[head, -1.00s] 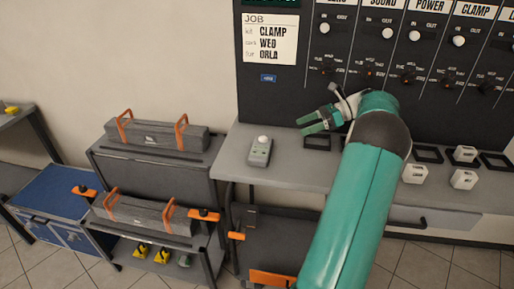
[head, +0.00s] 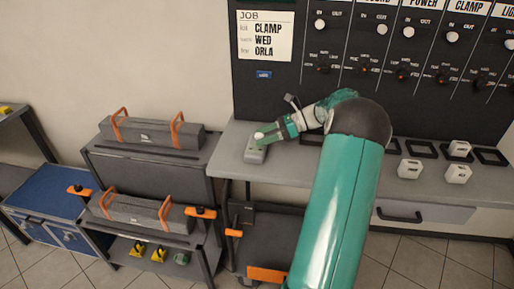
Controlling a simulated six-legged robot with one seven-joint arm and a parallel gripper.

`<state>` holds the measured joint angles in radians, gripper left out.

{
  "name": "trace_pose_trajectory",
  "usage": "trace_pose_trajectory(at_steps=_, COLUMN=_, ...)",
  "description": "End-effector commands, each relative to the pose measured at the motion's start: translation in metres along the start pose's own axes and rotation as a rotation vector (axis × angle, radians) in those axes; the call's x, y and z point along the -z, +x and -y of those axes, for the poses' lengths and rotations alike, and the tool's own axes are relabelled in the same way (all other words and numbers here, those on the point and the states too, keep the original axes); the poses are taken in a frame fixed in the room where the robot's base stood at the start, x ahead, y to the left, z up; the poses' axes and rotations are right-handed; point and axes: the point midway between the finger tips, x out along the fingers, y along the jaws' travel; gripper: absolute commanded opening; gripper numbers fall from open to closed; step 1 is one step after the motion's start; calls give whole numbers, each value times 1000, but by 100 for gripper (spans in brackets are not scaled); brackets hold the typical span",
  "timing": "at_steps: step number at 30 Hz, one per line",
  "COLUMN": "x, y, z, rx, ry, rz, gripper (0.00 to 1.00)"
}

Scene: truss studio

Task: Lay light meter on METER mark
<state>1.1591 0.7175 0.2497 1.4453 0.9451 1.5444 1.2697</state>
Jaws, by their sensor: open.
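The light meter (head: 256,152) is a small grey-green device with a white dome, lying near the left end of the grey bench. My gripper (head: 268,137) is open at the meter's upper end, with its fingers at the white dome. I cannot tell whether the fingers touch it. Black square frames (head: 426,149) lie in a row along the back of the bench. My arm hides part of this row, and no METER lettering can be read.
White blocks (head: 410,169) stand on the bench right of my arm. A dark panel (head: 400,60) with knobs rises behind the bench. Left of the bench, a cart (head: 150,170) holds grey cases with orange handles. Bare bench surface (head: 290,170) lies right of the meter.

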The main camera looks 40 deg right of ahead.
Motion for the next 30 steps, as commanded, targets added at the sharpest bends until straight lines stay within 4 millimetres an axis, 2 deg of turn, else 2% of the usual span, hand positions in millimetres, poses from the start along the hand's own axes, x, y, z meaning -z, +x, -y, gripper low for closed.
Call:
trace_pose_trajectory(at_steps=3, x=0, y=7, z=0, rx=2, ry=0, rz=-1, gripper=88)
trace_pose_trajectory(at_steps=9, x=0, y=7, z=0, rx=2, ry=0, rz=0, gripper=86)
trace_pose_trajectory(at_steps=18, x=1, y=6, z=0, rx=2, ry=0, rz=-1, gripper=27)
trace_pose_trajectory(at_steps=19, x=1, y=6, z=0, rx=2, ry=1, rz=-2, gripper=23)
trace_pose_trajectory(at_steps=21, x=2, y=7, z=0, rx=2, ry=2, rz=-3, gripper=19)
trace_pose_trajectory(at_steps=28, x=4, y=7, z=0, rx=0, ry=5, rz=-5, gripper=18)
trace_pose_trajectory(at_steps=29, x=5, y=7, z=0, rx=0, ry=6, rz=-5, gripper=14)
trace_pose_trajectory(at_steps=30, x=5, y=7, z=0, rx=0, ry=6, rz=-5, gripper=14)
